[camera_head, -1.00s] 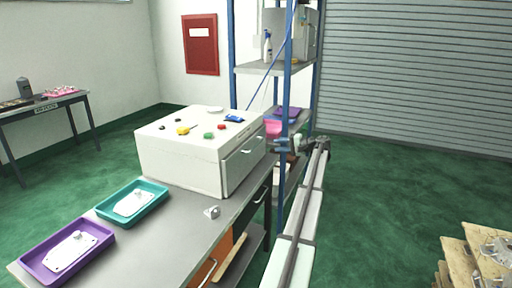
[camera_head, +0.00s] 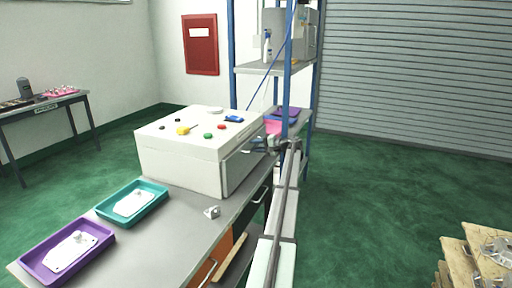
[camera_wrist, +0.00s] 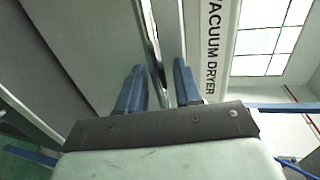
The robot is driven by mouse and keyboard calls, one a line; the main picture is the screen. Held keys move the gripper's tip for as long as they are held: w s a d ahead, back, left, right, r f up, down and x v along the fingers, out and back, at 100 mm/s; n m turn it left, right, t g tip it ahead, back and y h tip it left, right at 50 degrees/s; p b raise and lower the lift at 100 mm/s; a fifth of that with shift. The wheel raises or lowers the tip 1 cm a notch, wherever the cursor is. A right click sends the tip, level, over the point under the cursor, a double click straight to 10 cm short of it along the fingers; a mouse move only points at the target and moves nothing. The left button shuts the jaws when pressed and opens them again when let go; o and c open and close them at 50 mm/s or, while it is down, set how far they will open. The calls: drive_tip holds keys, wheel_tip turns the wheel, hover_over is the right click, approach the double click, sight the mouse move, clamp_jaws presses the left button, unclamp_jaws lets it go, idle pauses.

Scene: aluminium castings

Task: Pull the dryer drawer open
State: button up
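The dryer is a white box (camera_head: 178,160) on the grey workbench in the head view. Its drawer front (camera_head: 232,177) is on the right side and looks shut. My gripper (camera_head: 258,146) is at that front, and my arm hides part of it. In the wrist view, the two blue fingers of my gripper (camera_wrist: 159,88) are apart. The shiny bar handle (camera_wrist: 150,40) runs between them, with a gap visible beside it. Contact cannot be told. The "VACUUM DRYER" lettering (camera_wrist: 212,45) shows to the right of the handle.
Small coloured items lie on top of the dryer. A teal tray (camera_head: 160,187) and a purple tray (camera_head: 38,270) stand on the bench (camera_head: 182,232), with a small metal casting (camera_head: 212,212) nearby. A blue-posted shelf (camera_head: 233,60) stands behind.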

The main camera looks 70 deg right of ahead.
clamp_jaws()
idle(0.3)
idle(0.3)
